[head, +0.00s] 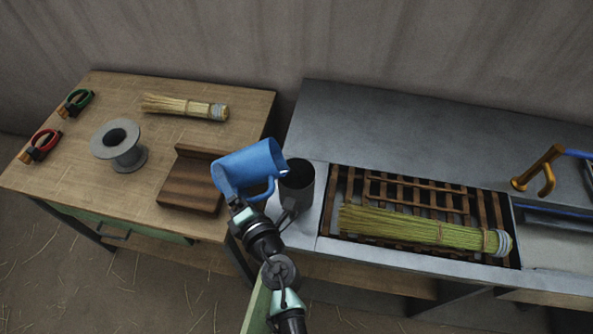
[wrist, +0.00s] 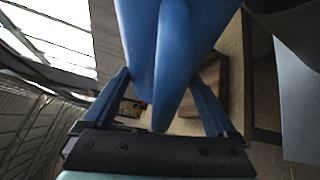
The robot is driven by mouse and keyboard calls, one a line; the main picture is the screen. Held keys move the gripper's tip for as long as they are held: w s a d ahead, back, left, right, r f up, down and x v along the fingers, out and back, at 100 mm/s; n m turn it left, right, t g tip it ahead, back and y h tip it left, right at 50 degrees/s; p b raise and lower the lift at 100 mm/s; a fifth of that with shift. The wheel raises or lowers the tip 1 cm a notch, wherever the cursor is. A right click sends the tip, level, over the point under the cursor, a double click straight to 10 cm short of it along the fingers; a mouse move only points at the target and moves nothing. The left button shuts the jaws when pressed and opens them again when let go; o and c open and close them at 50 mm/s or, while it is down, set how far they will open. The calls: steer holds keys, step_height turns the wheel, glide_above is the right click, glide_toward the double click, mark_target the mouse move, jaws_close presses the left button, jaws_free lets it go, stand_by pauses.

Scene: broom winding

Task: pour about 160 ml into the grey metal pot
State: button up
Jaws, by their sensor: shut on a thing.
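A blue jug (head: 247,168) is tilted far over to the right, its mouth facing the pot. My gripper (head: 238,206) is shut on the jug, which fills the middle of the wrist view (wrist: 168,60) between the two fingers. The grey metal pot (head: 299,190) stands upright on the metal bench, just right of the jug. The jug's lip is at the pot's upper left rim, above its opening. A small pale patch shows at the lip; I cannot tell whether it is liquid. The pot's inside is dark and its level cannot be seen.
A wooden block (head: 190,190) stands left of the jug, with a grey spool (head: 119,147) and a straw bundle (head: 185,107) on the wooden table. A green broom bundle (head: 420,228) lies on the slatted rack right of the pot. A brass tap (head: 541,170) is far right.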

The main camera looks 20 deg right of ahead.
steer(key=shift+r, duration=0.1)
steer(key=shift+f+n+p, duration=0.2)
steer(key=shift+n+p, duration=0.1)
steer(key=shift+p, duration=0.15)
steer(key=shift+f+n+g+h+p, duration=0.3)
steer(key=shift+f+n+g+p, duration=0.1)
steer(key=shift+f+n+p, duration=0.5)
steer(key=shift+d+r+n+h+p, duration=0.2)
steer(key=shift+d+n+h+p, duration=0.15)
steer(key=shift+p, duration=0.65)
step_height(320, 180, down, 4)
steer(key=shift+d+r+n+g+h, duration=0.1)
steer(key=shift+r+n+g+h, duration=0.15)
steer(key=shift+n+g+h, duration=0.5)
steer(key=shift+s+t+y, duration=0.1)
steer(key=shift+t+y, duration=0.15)
steer(key=shift+y, duration=0.05)
